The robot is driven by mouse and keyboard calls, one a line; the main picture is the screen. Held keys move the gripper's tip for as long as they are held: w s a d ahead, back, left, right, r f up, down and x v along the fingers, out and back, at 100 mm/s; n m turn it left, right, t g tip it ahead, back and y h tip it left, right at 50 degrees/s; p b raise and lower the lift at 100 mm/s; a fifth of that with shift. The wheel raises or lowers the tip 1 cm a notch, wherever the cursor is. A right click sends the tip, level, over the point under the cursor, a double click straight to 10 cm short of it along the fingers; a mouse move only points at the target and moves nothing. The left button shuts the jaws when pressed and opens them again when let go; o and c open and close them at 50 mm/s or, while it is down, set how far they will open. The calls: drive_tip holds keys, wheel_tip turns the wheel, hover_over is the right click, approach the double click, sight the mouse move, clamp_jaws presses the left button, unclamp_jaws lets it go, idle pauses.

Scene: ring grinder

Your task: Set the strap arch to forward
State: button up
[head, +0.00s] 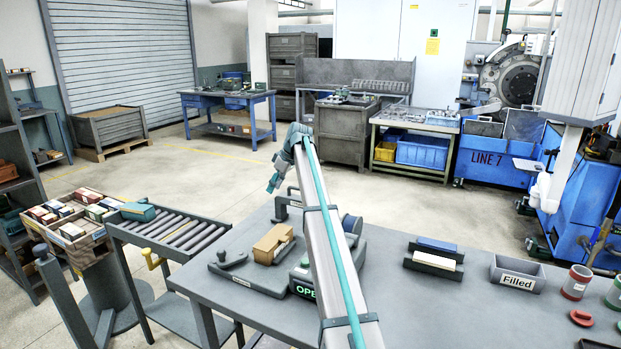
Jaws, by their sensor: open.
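A dark arch-shaped bar (283,202), which looks like the strap arch, stands at the far edge of the grey workbench. My arm partly hides its right side, and I cannot tell which way it is set. My gripper (271,186), teal and small in view, hangs at the far end of my arm, just above and left of the arch. It appears empty and apart from the arch. Below the arch, a dark machine base (250,278) carries a tan block (272,243) and a lever with a knob (232,254).
A round dark part (351,223) shows right of my arm. A roller conveyor (180,233) stands left. The bench's front middle right is clear.

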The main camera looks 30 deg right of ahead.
drive_tip(key=s+d+r+h+p, duration=0.1)
drive_tip(key=d+r, duration=0.3)
drive_tip(key=d, duration=0.3)
drive_tip(key=s+d+r, duration=0.1)
drive_tip(key=d+r, duration=0.2)
drive_tip(key=d, duration=0.4)
drive_tip(key=p+x, duration=0.2)
drive_tip(key=x, duration=0.8)
drive_tip(key=shift+w+f+p, duration=0.25)
drive_tip(key=shift+f+p, duration=0.05)
drive_tip(key=shift+p, duration=0.1)
clamp_jaws()
